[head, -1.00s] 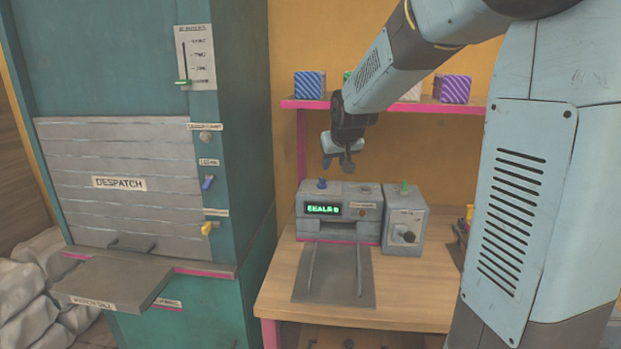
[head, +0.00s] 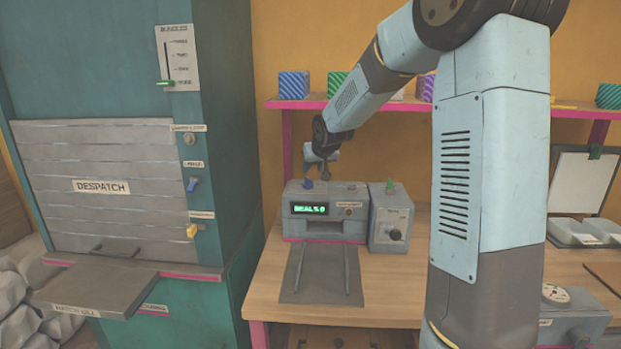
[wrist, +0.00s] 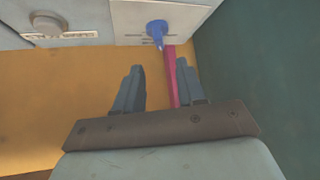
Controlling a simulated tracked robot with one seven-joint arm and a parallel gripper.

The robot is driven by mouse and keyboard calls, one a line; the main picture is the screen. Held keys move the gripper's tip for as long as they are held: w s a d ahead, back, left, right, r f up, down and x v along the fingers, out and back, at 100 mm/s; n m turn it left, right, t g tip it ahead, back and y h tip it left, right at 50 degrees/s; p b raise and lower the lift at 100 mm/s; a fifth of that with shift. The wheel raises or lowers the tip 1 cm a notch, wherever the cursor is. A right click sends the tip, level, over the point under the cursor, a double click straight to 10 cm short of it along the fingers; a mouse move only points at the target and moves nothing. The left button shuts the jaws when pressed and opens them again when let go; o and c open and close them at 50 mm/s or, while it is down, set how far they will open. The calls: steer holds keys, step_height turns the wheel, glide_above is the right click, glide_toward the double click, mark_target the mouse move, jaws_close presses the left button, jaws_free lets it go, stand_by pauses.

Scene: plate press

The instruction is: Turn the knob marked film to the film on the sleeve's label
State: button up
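No label in the head view is legible as "film", so I cannot tell which knob carries that mark. A blue knob (head: 308,184) stands on the machine's top; a blue knob or lever also shows in the wrist view (wrist: 157,28). My gripper (head: 322,165) is above the machine, near its blue knob and apart from the dark knob. In the wrist view my gripper (wrist: 159,80) is open and empty. I cannot make out a sleeve.
A teal despatch cabinet (head: 232,200) stands close on the left. A pink-edged shelf (head: 290,104) with striped boxes is behind. A green lit display (head: 310,208) is on the machine. A grey unit with a dial (head: 556,293) and an open-lidded case (head: 583,180) are at right.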

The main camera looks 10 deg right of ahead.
mark_target(308, 179)
steer(key=shift+x, duration=4.25)
steer(key=shift+c, duration=0.2)
steer(key=c, duration=0.6)
steer(key=shift+d, duration=0.45)
steer(key=shift+c, duration=0.3)
steer(key=shift+a, duration=0.4)
steer(key=shift+s+f, duration=0.1)
steer(key=shift+f, duration=0.1)
steer(key=shift+n+y, duration=0.8)
steer(key=shift+n, duration=0.2)
steer(key=shift+n+g+y, duration=0.9)
steer(key=shift+n+y, duration=0.5)
steer(key=shift+n, duration=0.5)
